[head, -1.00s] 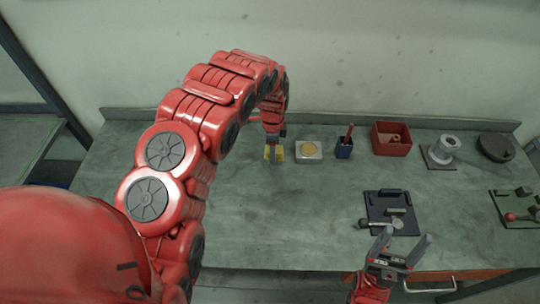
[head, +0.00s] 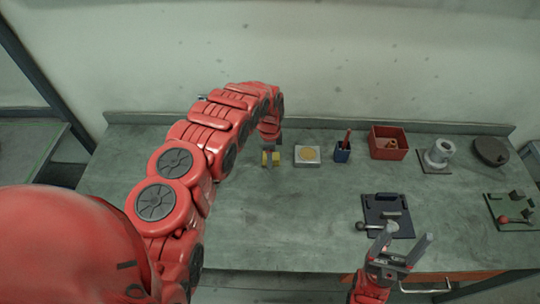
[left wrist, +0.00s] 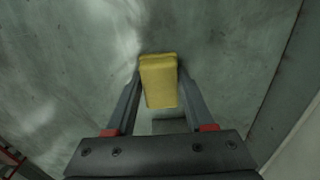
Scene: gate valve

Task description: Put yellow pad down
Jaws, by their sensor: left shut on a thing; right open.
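The yellow pad (head: 276,159) is between the fingers of my left gripper (head: 270,161), over the back of the table, left of the pale square block. The left wrist view also shows the pad (left wrist: 159,82), a yellow block gripped between the two fingertips (left wrist: 158,88). My left gripper is shut on it. I cannot tell whether the pad touches the table. My right gripper (head: 405,246) is open and empty near the table's front edge.
A pale block with a round yellow top (head: 307,155), a blue cup (head: 342,152), a red bin (head: 388,143), a grey flanged part (head: 437,156) and a dark disc (head: 490,152) line the back. A dark tray (head: 388,216) lies in front. The table's left half (head: 140,180) is clear.

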